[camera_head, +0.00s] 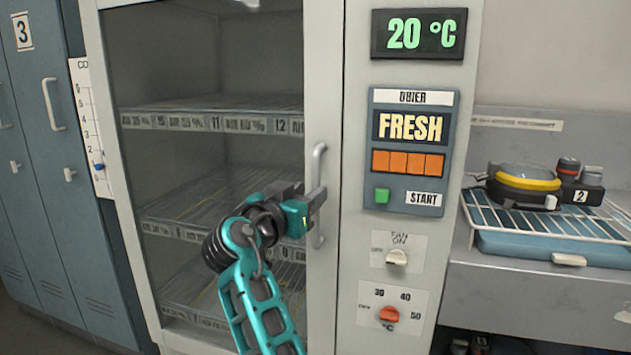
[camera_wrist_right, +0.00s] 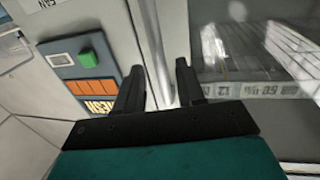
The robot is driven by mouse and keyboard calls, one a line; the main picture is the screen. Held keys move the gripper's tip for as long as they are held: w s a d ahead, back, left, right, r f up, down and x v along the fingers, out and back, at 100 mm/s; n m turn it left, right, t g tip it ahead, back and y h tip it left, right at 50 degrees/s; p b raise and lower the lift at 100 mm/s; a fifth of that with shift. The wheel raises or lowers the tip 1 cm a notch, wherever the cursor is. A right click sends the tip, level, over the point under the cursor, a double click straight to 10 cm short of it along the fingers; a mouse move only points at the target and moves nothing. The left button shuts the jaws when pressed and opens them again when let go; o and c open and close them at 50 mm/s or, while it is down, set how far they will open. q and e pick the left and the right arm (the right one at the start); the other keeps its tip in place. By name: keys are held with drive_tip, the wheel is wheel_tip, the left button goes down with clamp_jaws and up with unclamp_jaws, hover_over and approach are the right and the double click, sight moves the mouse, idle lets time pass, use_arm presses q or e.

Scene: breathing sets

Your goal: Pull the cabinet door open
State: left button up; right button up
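The cabinet's glass door (camera_head: 215,163) stands in its pale frame and looks closed in the head view. Its upright metal handle (camera_head: 317,165) is on the door's right side. My teal right gripper (camera_head: 316,201) is at the middle of the handle and hides part of it. In the right wrist view, the dark fingers of my right gripper (camera_wrist_right: 158,78) are apart. A pale upright strip, seemingly the handle, runs between them; contact with it is not clear. My left gripper does not show.
Right of the door is a control panel (camera_head: 413,150) with a green button, and knobs (camera_head: 396,257) below it. Wire shelves (camera_head: 215,106) show behind the glass. Blue lockers (camera_head: 55,200) stand at the left. A bench with a blue tray (camera_head: 560,248) is at the right.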

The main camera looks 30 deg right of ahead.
drive_tip(key=shift+p+x, duration=0.3)
drive_tip(key=shift+x, duration=1.65)
drive_tip(key=shift+c, duration=0.3)
clamp_jaws()
